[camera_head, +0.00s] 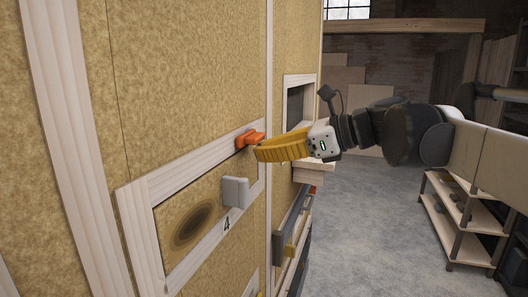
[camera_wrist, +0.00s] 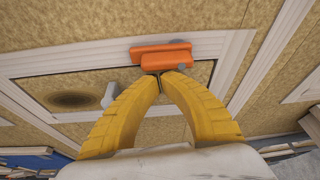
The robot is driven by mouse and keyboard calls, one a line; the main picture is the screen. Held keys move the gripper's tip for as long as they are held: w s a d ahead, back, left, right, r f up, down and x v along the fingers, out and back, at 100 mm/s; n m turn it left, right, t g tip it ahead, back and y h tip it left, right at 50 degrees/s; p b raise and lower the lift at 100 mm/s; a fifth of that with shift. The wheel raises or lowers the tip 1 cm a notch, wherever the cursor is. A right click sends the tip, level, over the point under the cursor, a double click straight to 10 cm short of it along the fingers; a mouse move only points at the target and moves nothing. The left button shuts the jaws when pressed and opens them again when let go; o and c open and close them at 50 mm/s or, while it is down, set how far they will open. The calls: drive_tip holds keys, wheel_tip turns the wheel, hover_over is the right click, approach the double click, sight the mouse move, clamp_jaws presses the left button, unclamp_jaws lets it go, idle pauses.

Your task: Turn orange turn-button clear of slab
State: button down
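The orange turn-button (camera_head: 250,138) sits on the pale wooden frame at the upper edge of the slab (camera_head: 178,243). In the wrist view the button (camera_wrist: 162,56) lies lengthwise along the upper rail, and its lower edge appears to reach the slab's top edge. My gripper (camera_head: 257,151) has yellow fingers whose tips meet right at the button's lower edge (camera_wrist: 160,76). I cannot tell whether any part of the button is between the tips.
The pale wooden frame (camera_head: 136,215) surrounds the slab. An open recess with a wooden ledge (camera_head: 314,171) is farther along the wall. A wooden shelf rack (camera_head: 465,220) stands at the right. The grey floor between is clear.

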wheel_tip(320, 180, down, 5)
drive_tip(key=b, duration=0.4)
drive_tip(key=r+v, duration=0.1)
drive_tip(key=v, duration=0.9)
drive_tip(key=shift+w+b, duration=0.2)
drive_tip(key=shift+b, duration=0.2)
drive_tip(key=s+d+f+n+h+b, duration=0.1)
drive_tip(key=s+f+n+h+b, duration=0.15)
drive_tip(key=f+b, duration=0.65)
drive_tip(key=s+f+n+h+b, duration=0.2)
drive_tip(key=s+f+n+b, duration=0.15)
drive_tip(key=f, duration=1.25)
drive_tip(key=s+d+f+n+h+b, duration=0.15)
drive_tip(key=s+f+n+b, duration=0.35)
drive_tip(key=f, duration=0.7)
drive_tip(key=s+d+f+n+h+b, duration=0.2)
drive_tip(key=f+b, duration=0.4)
drive_tip(key=f, duration=0.5)
drive_tip(key=s+d+f+n+t+h+b, duration=0.1)
drive_tip(key=s+d+f+n+h+b, duration=0.1)
drive_tip(key=f+b, duration=0.4)
drive_tip(key=s+d+f+n+h+b, duration=0.3)
drive_tip(key=f+n+b, duration=0.3)
drive_tip(key=f, duration=1)
drive_tip(key=shift+s+d+f+t+b, duration=0.4)
drive_tip(key=shift+s+d+b, duration=0.05)
drive_tip(key=shift+d+b, duration=0.05)
